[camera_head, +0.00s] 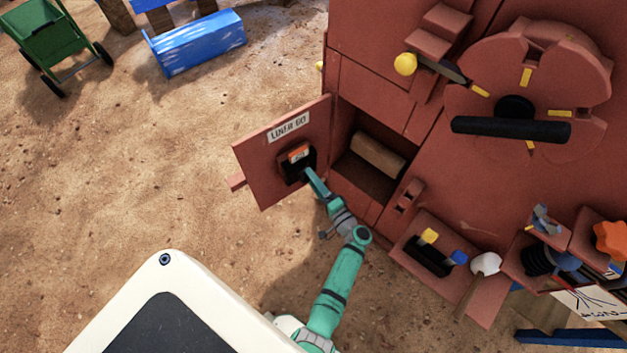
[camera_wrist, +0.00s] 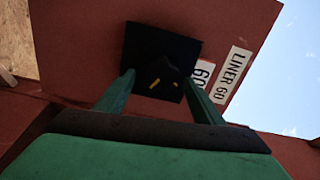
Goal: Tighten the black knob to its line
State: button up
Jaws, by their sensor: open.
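A black square plate (camera_head: 289,172) sits on the open red door (camera_head: 268,138) lettered "LINER 60". In the wrist view the plate (camera_wrist: 150,40) carries a dark knob (camera_wrist: 158,69), hard to make out against it. Two short yellow marks show at the knob, apart from each other and not clearly in one line. My gripper (camera_head: 309,172) is at the plate. In the wrist view my gripper (camera_wrist: 160,82) is open, with one green finger on each side of the knob in the picture. I cannot tell whether the fingers touch it.
An open compartment with a brown block (camera_head: 377,155) lies right of the door. A wheel with a black bar handle (camera_head: 511,129) is at upper right. Ledges with small parts (camera_head: 433,257) stand at lower right.

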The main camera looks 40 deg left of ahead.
jog(key=v, duration=1)
jog(key=shift+s+d, duration=0.2)
jog(key=shift+d, duration=0.1)
jog(key=shift+f, duration=0.1)
